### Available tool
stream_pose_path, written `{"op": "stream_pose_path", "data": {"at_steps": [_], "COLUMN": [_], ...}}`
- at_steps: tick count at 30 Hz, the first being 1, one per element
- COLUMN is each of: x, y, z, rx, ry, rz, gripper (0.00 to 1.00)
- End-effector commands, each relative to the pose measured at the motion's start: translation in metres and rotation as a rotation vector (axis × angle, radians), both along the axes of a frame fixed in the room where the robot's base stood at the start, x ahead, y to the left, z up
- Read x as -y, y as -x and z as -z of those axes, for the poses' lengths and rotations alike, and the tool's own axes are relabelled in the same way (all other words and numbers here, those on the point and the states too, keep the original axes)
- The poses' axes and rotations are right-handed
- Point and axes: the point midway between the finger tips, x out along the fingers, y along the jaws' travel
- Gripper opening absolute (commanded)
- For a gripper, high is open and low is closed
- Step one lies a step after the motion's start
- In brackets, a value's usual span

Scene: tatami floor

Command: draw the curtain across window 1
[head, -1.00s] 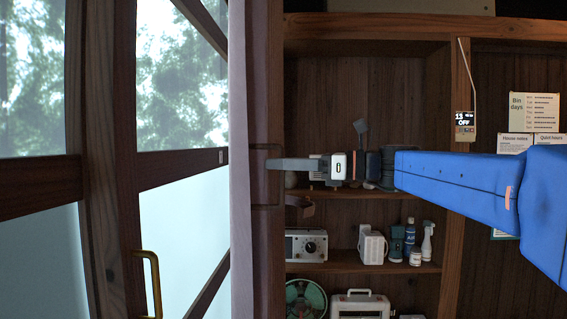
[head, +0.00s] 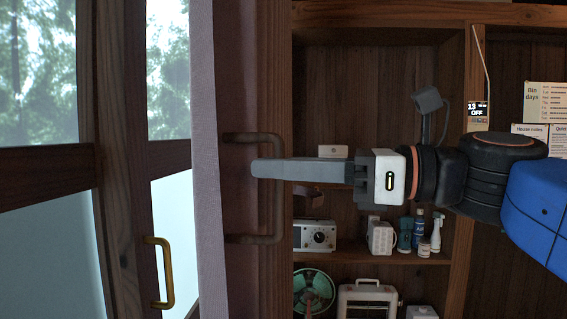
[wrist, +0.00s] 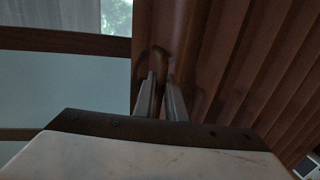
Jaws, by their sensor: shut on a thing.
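The curtain (head: 207,110) hangs as a pale mauve edge and a brown strip right of the window (head: 168,75) in the head view. In the wrist view its brown pleats (wrist: 235,55) fill the right and the window's frosted pane (wrist: 65,90) the left. A brown U-shaped handle (head: 278,208) stands out from the curtain's edge. My gripper (head: 258,168) reaches in from the right and is shut on this handle. In the wrist view the fingers (wrist: 160,80) close around the handle loop (wrist: 160,57); the exact contact is dark. The curtain covers part of the right pane.
A brass handle (head: 166,274) sticks out from the window frame, left of the curtain. Wooden shelves (head: 370,258) with a radio (head: 315,236), bottles and a green fan (head: 313,290) stand behind my arm. A wooden post (head: 110,150) divides the window.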

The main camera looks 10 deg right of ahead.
Motion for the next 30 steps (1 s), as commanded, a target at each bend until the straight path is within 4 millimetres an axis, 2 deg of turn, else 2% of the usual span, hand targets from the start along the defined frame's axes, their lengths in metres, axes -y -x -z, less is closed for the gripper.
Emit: {"op": "stream_pose_path", "data": {"at_steps": [3,9,25,26,27,28,30], "x": [-0.005,-0.010,-0.011,-0.011,-0.011,-0.011,-0.011], "y": [0.016,0.030,0.035,0.035,0.035,0.035,0.035], "z": [0.000,-0.001,-0.001,-0.001,-0.001,-0.001,-0.001], "rx": [0.002,0.001,0.001,0.001,0.001,0.001,0.001], "ry": [0.001,0.000,0.000,0.000,0.000,0.000,0.000], "rz": [-0.002,-0.002,0.000,0.000,0.000,0.000,0.000], "gripper": [0.00,0.00,0.00,0.15,0.25,0.29,0.29]}}
